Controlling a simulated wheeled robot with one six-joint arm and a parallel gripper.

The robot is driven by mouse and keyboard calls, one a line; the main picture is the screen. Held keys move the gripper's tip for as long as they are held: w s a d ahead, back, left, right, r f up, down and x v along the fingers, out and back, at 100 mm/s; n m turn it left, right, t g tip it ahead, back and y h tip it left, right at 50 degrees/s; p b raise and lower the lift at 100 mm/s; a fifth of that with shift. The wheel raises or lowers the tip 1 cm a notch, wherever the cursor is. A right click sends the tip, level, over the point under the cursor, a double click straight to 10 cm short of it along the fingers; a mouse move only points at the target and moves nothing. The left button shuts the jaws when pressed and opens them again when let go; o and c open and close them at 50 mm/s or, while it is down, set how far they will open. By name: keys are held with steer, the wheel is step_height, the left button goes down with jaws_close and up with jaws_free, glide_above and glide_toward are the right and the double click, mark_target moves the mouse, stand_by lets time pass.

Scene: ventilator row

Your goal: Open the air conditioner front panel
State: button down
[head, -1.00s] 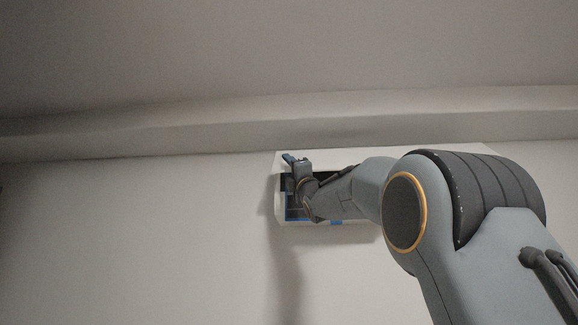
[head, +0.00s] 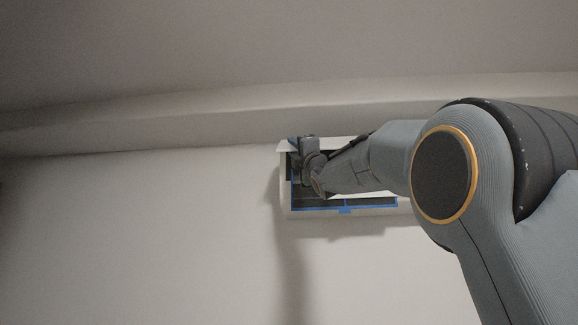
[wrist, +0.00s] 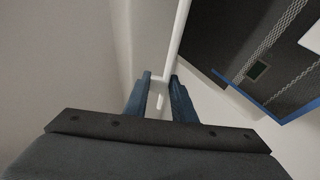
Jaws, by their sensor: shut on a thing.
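The air conditioner (head: 286,205) is a white box high on the wall, partly hidden behind my arm. Its front panel (head: 345,140) is raised, and the dark inside with a blue-edged frame (head: 345,209) shows below it. My gripper (head: 292,143) is at the unit's upper left corner. In the wrist view, the blue fingers of my gripper (wrist: 160,85) are shut on the white panel edge (wrist: 178,38), which runs up between the fingertips. The dark mesh interior (wrist: 245,50) shows to the right. The exact contact is partly hidden.
A ceiling ledge (head: 180,128) runs just above the unit. The wall (head: 150,235) to the left and below is bare and free. My arm covers the right part of the unit.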

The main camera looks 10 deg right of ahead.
steer(key=r, duration=0.1)
steer(key=s+r, duration=0.2)
steer(key=shift+a+y, duration=0.25)
steer(key=shift+y, duration=0.05)
steer(key=c, duration=1.6)
jaws_free()
steer(key=shift+s+a, duration=0.1)
steer(key=shift+s, duration=0.05)
steer(key=shift+f, duration=0.15)
steer(key=shift+w+f, duration=0.15)
steer(key=shift+w, duration=0.1)
steer(key=shift+b+v, duration=2.75)
steer(key=shift+v, duration=1.2)
